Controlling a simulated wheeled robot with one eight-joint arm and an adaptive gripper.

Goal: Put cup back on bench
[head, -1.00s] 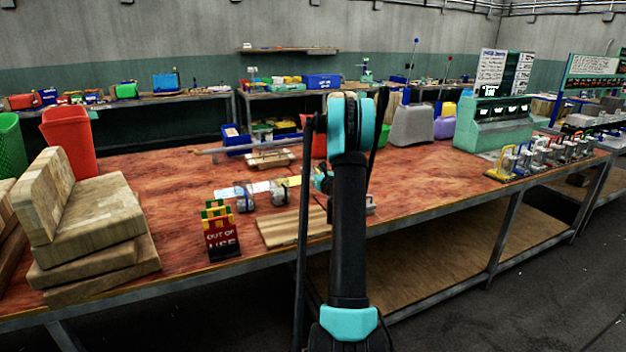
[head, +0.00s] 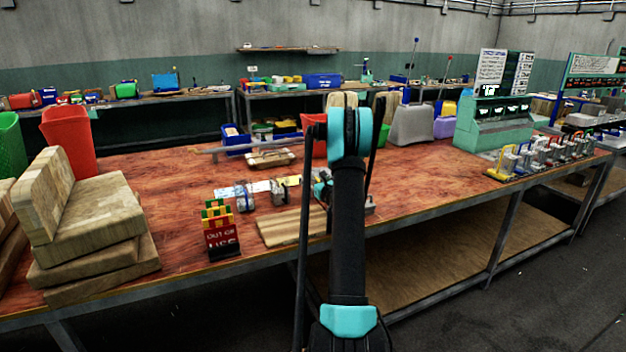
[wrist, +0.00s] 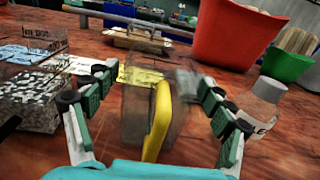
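A see-through grey cup with a yellow handle (wrist: 157,122) stands upright on the bench in the middle of the wrist view. My gripper (wrist: 155,100) is open, with one green-padded finger to each side of the cup. Gaps show between the fingers and the cup, and the handle faces the camera. In the head view my gripper (head: 322,186) is low over the wooden bench top (head: 420,178), mostly hidden behind my arm. The cup cannot be made out clearly there.
A clear bottle (wrist: 262,105) stands close to the right finger. A wire-framed container of grey pieces (wrist: 30,100) is at left. Red (wrist: 235,45) and green (wrist: 285,65) bins stand behind. An out-of-use sign (head: 221,238) and a wooden board (head: 285,228) are near the front edge.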

